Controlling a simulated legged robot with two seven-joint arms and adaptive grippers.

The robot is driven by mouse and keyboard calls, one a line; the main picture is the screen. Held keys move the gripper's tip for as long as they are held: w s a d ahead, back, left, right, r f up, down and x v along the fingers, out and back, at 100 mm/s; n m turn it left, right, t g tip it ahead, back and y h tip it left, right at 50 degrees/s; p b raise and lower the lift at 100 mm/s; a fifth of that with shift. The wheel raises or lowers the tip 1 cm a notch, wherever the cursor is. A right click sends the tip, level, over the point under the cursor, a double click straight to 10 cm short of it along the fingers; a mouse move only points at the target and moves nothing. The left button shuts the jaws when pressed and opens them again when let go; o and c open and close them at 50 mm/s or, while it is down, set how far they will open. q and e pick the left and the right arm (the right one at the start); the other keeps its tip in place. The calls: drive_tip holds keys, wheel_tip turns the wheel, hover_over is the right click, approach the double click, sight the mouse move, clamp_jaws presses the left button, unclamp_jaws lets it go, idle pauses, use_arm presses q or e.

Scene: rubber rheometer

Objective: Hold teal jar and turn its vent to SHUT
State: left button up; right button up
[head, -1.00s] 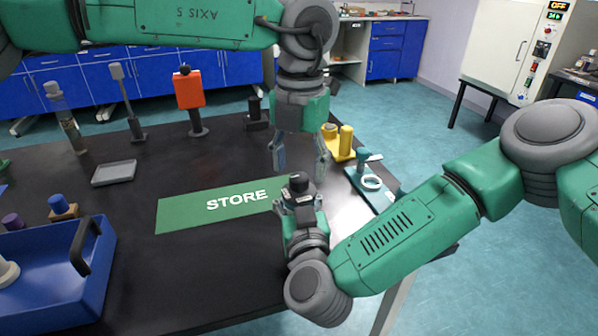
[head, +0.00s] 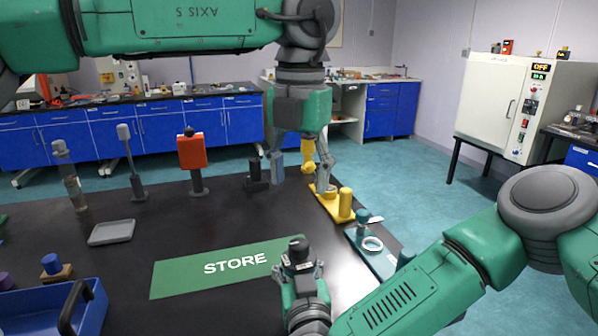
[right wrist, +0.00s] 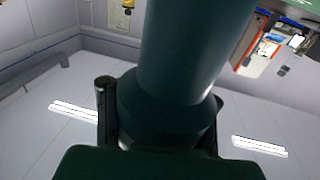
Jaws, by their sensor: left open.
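My right gripper (head: 300,270) points up beside the green STORE mat. It grips an upright piece with a dark round top (head: 297,246), probably the teal jar's top. In the right wrist view, a dark teal cylinder, which I take for the teal jar (right wrist: 190,55), stands between two dark fingers. The fingers partly hide behind its wider end. My left gripper (head: 301,180) points down, open and empty, well above the dark top and apart from it. No vent marking is readable, so I cannot tell the vent's position.
The green STORE mat (head: 190,277) is bare at left. A yellow stand (head: 333,207) and a teal stand with a white ring (head: 381,264) line the right table edge. A grey tray (head: 112,232), orange device (head: 192,152) and blue crate (head: 35,312) stand left.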

drive_tip(key=o, duration=0.7)
drive_tip(key=shift+o, duration=0.2)
drive_tip(key=s, duration=0.6)
drive_tip(key=s+d, duration=0.1)
drive_tip(key=s, duration=0.3)
drive_tip(key=shift+f, duration=0.3)
drive_tip(key=shift+s, duration=0.45)
drive_tip(key=shift+s+d+r, duration=0.2)
drive_tip(key=shift+s+d, duration=0.25)
drive_tip(key=shift+d, duration=0.1)
